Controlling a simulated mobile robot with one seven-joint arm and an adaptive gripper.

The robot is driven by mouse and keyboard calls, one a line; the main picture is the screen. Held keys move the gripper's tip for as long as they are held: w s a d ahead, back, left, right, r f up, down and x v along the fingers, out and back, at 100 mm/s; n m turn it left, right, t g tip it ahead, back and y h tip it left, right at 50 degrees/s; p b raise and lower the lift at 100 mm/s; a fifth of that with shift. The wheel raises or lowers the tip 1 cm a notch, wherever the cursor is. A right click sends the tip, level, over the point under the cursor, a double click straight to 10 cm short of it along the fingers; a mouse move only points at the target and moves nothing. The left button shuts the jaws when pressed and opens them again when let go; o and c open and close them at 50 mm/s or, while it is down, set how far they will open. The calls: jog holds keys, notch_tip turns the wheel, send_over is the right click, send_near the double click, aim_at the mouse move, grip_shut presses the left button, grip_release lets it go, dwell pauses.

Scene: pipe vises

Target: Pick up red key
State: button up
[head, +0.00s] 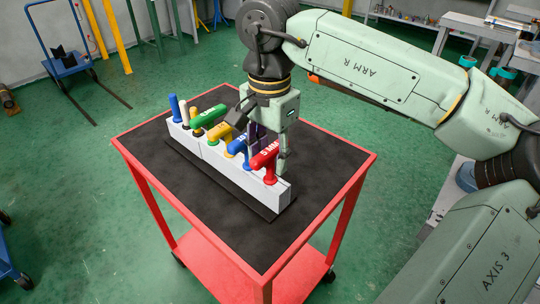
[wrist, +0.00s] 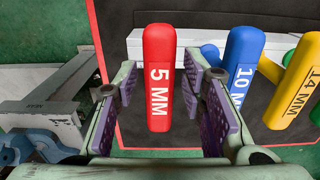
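The red key (head: 264,160) stands at the near right end of a row of coloured keys in a white holder (head: 225,168). Its handle, marked 5 MM, also shows in the wrist view (wrist: 158,75). My gripper (head: 265,140) is over that end of the holder. In the wrist view my gripper (wrist: 160,84) has a purple-padded finger on each side of the red handle, with a gap at the left pad. The right pad is close to the handle; I cannot tell if it touches. The key's lower part is hidden in the holder.
A blue 10 MM key (wrist: 245,72) stands beside the red one, close to my right finger in the wrist view. A yellow 14 MM key (wrist: 299,88) and several others follow. The holder sits on a red cart (head: 315,215) with a dark top, clear in front.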

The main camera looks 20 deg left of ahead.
aim_at(270, 178)
jog(key=shift+f, duration=1.75)
grip_shut()
